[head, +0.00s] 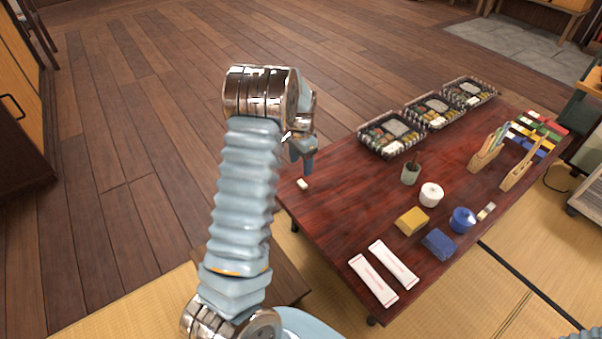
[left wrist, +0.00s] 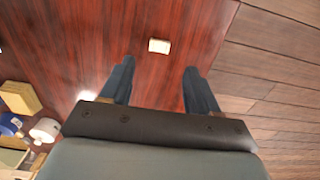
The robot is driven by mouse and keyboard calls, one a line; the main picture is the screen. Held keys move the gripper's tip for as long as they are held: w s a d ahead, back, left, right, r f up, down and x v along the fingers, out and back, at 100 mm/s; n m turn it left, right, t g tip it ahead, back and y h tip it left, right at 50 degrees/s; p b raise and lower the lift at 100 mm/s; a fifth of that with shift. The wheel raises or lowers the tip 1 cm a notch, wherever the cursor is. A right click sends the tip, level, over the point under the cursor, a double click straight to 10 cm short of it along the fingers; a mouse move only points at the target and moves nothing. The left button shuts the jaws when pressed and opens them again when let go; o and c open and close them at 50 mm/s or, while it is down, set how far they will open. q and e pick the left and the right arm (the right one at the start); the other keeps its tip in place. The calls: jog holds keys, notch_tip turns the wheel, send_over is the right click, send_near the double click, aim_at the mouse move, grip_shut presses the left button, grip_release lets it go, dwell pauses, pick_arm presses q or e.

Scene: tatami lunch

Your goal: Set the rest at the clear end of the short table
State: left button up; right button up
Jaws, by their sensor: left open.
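A small whitish block, seemingly the rest (head: 303,184), lies on the dark red table (head: 335,205) near its left corner, with bare wood around it. It also shows in the left wrist view (left wrist: 159,46), just beyond the fingertips and between their lines. My left gripper (head: 304,166) is above that end of the table, pointing down. In the left wrist view its fingers (left wrist: 160,72) are apart with nothing between them. Its gap above the table is hard to judge. My right gripper is not in view.
Several lunch trays (head: 392,135) line the far edge. A green cup (head: 411,174), white pot (head: 431,194), yellow block (head: 412,221), blue cloth-like block (head: 439,243), blue pot (head: 462,219) and two white packets (head: 373,279) stand nearer. The table's left end is mostly bare.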

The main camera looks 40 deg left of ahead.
pick_arm(q)
jog(key=shift+r, duration=1.8)
